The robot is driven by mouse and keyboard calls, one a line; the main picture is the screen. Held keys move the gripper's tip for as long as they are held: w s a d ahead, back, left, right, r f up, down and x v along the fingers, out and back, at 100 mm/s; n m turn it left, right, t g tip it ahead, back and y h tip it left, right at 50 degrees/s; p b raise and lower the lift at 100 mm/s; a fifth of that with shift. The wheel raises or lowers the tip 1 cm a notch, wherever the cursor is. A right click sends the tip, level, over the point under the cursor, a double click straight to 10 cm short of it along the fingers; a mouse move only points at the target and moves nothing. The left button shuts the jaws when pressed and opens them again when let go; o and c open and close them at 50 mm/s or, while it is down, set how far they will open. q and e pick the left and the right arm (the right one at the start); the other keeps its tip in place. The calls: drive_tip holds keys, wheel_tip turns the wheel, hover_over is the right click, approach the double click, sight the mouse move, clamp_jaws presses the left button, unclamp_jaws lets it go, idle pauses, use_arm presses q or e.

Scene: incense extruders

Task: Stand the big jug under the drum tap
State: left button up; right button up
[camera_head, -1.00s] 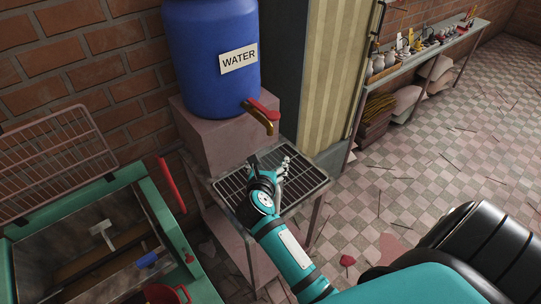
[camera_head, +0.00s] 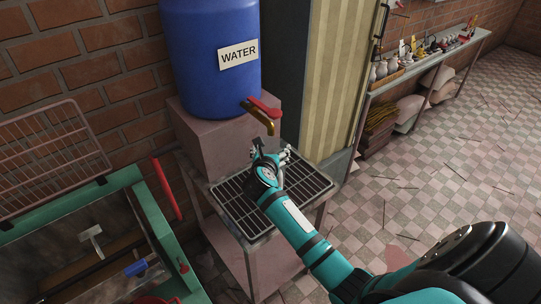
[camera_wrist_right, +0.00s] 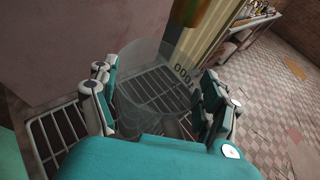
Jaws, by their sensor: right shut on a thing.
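The big jug (camera_wrist_right: 146,58) is clear and see-through, with dark printed marks on its side. It stands between the fingers of my right gripper (camera_head: 271,156), which is shut on it. In the head view I cannot make the jug out behind the gripper. The brass drum tap (camera_head: 259,119) with its red lever is on the blue water drum (camera_head: 211,75). The gripper is just below the tap, over the metal grate (camera_head: 312,180). In the right wrist view the tap (camera_wrist_right: 194,12) shows just beyond the jug's rim. My left gripper is not in view.
The drum stands on a pinkish block (camera_head: 205,145) behind the grate. A green-rimmed basin (camera_head: 125,182) with tools is at the left, a red bar (camera_head: 167,189) beside it. A long shelf (camera_head: 425,60) with small items runs along the back right. The tiled floor at right is mostly open.

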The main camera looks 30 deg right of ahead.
drive_tip(key=o, duration=1.5)
drive_tip(key=shift+f, duration=0.1)
drive_tip(key=shift+b+v, duration=1.5)
drive_tip(key=shift+v, duration=4.65)
drive_tip(key=shift+d, duration=0.1)
